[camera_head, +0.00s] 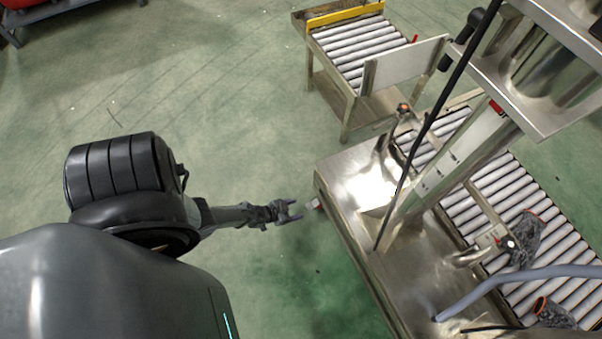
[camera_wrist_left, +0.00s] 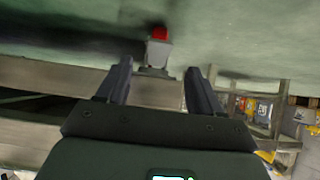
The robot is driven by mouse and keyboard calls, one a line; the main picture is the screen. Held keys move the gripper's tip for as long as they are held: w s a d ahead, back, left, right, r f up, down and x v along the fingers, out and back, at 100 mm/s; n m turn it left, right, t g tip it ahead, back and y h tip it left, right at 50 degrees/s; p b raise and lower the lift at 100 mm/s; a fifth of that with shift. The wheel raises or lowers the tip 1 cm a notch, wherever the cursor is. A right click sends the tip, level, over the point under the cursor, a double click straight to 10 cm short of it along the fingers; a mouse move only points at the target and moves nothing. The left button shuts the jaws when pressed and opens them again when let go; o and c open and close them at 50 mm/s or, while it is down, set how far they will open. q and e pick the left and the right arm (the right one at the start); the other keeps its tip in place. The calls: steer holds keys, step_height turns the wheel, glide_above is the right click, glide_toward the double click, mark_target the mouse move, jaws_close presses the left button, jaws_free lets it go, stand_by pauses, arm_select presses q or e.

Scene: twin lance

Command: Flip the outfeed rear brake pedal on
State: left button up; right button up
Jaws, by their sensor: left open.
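My left gripper (camera_head: 291,211) is open and empty, beside the near-left edge of the steel machine table. Just beyond its fingertips is a small grey pedal-like part with a red end (camera_head: 316,204), at the table's side. The left wrist view shows this part more clearly as a grey block with a red cap (camera_wrist_left: 158,34). It lies ahead of the gap between my two open fingers (camera_wrist_left: 158,75), apart from them. No label shows, so I cannot tell whether it is the outfeed rear brake pedal. My right gripper is out of view.
The steel table (camera_head: 345,165) carries a post, a hose and grey rollers (camera_head: 500,205). A separate roller conveyor (camera_head: 352,50) stands at the back, with a small red part (camera_head: 415,38) at its side. Green floor (camera_head: 250,110) is clear around my left arm.

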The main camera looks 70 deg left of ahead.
arm_select(q)
steer(key=shift+p+v, duration=1)
steer(key=shift+v, duration=1.1)
